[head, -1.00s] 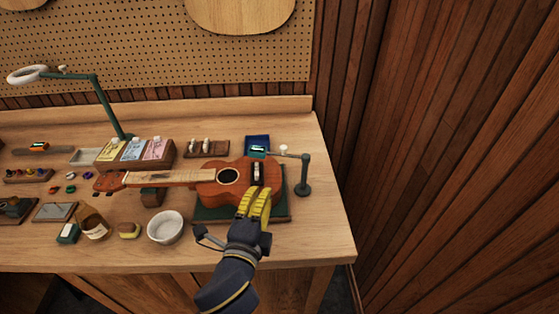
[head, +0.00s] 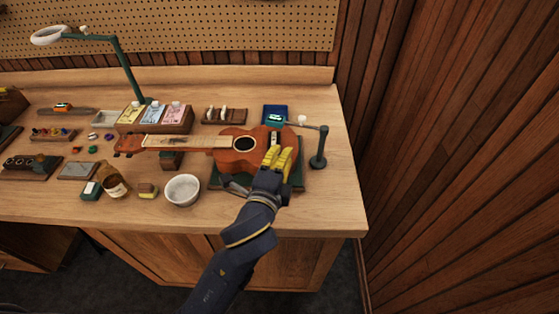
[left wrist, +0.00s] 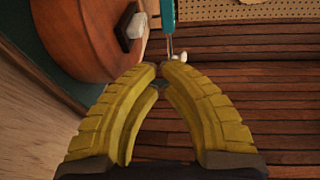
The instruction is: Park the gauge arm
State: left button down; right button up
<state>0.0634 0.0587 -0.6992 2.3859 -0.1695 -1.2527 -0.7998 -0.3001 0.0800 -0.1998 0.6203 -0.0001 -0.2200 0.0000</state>
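The gauge arm is a thin rod (head: 301,125) running from a dark green post (head: 318,150) to a teal gauge (head: 275,119) over the ukulele's (head: 232,158) lower end. A white knob (head: 302,118) stands on the rod. In the left wrist view the teal gauge (left wrist: 167,12) is at the top and the white knob (left wrist: 182,57) shows just beyond the fingertips. My left gripper (head: 281,151) hovers over the ukulele's lower end, on the near side of the rod. Its yellow fingertips (left wrist: 161,67) are together, with nothing visibly held. My right gripper is not in view.
A blue pad (head: 275,108) lies behind the gauge. A white bowl (head: 182,190), a bottle (head: 114,182) and a box of packets (head: 155,124) stand left of my arm. The bench (head: 345,190) is clear right of the post, up to its edge.

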aim_at(297, 125)
pick_arm(q)
jog(key=x, duration=0.5)
jog(key=r+x, duration=0.1)
jog(key=x, duration=0.1)
jog(key=shift+w+f, duration=0.15)
jog(key=shift+w, duration=0.2)
jog(key=shift+w+d, duration=0.25)
jog(key=shift+w, duration=0.4)
